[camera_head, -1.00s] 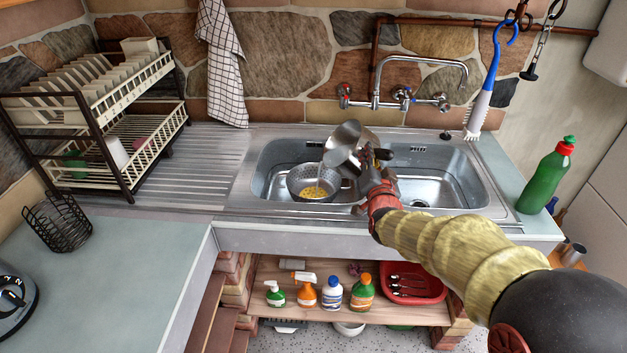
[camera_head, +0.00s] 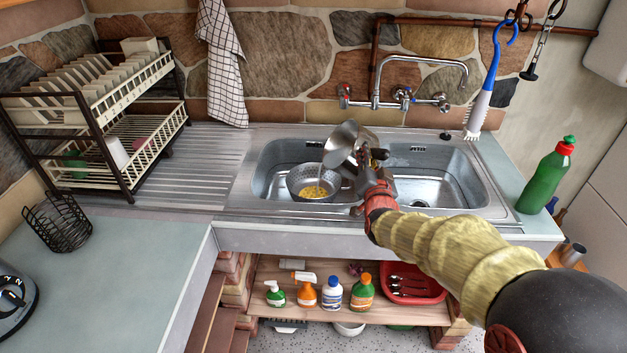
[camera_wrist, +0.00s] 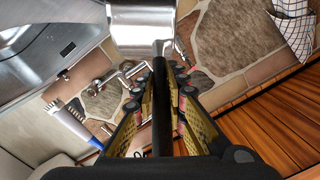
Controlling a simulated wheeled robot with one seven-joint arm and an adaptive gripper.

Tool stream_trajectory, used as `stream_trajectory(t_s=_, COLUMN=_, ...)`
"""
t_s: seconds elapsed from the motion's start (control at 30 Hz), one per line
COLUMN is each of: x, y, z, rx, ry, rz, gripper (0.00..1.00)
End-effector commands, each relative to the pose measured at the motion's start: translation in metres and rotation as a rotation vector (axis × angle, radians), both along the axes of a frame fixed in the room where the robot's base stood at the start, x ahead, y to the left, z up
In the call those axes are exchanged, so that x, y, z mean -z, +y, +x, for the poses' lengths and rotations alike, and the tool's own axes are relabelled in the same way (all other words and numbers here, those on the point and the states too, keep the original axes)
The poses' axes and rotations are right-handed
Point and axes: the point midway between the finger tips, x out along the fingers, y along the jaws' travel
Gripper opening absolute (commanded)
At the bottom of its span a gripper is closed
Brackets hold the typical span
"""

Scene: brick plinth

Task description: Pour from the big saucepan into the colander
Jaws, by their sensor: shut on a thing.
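The colander (camera_head: 297,173), a grey perforated bowl, stands in the left basin of the sink with yellow pieces (camera_head: 312,191) at its bottom. The big saucepan (camera_head: 345,141) is shiny metal and is tilted steeply over the colander's right side. A thin pale streak shows between its rim and the colander. My gripper (camera_head: 378,172) is shut on the saucepan's handle, above the divider between the basins. In the wrist view the dark handle (camera_wrist: 162,95) runs between the finger pads, and the saucepan's metal side (camera_wrist: 140,40) is at the top. The inside of the saucepan is hidden.
The right basin (camera_head: 440,185) is empty. A tap (camera_head: 405,95) is on the wall behind the sink. A dish rack (camera_head: 110,120) stands at the left, and a green bottle (camera_head: 545,180) at the right. A brush (camera_head: 480,105) hangs at the right.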

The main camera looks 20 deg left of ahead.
Motion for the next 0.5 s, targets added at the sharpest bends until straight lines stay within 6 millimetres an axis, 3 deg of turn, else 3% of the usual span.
stream_trajectory(t_s=0.5, x=-0.0055, y=0.0043, z=-0.0011, rx=0.001, ry=-0.022, rz=-0.027, gripper=0.00)
